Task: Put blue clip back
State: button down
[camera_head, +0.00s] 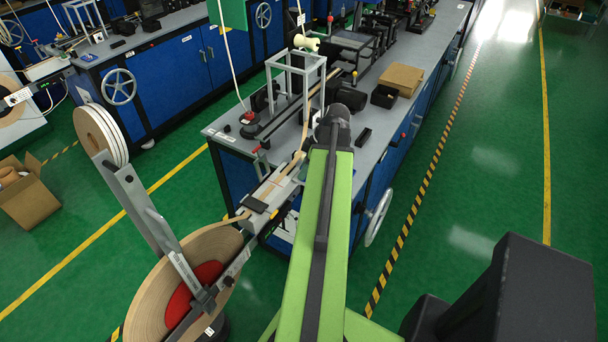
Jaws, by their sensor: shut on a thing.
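My gripper (334,122) is at the far end of my green arm, over the front part of the grey-topped bench (225,128). It is a small dark shape seen from behind, and its fingertips are hidden. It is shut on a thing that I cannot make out. I cannot pick out a blue clip anywhere in this view. A large tan tape roll (225,245) with a red hub (205,276) stands at the lower left. Its tape runs up to a guide rail (272,190) at the bench's front edge, just left of my gripper.
A white frame (297,62) stands on the bench beyond the guide. A brown box (401,77) and a black bin (384,96) lie to its right. A handwheel (379,218) sticks out from the bench's right side.

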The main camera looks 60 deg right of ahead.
jog(key=shift+f, duration=0.1)
jog(key=c, duration=1.1)
grip_release()
jog(key=shift+c, duration=0.2)
jog(key=shift+r+p, duration=0.35)
jog(key=shift+r, duration=0.2)
jog(key=p+v, duration=1)
jog(key=v, duration=0.1)
jog(key=shift+s, duration=0.2)
jog(key=shift+r, duration=0.1)
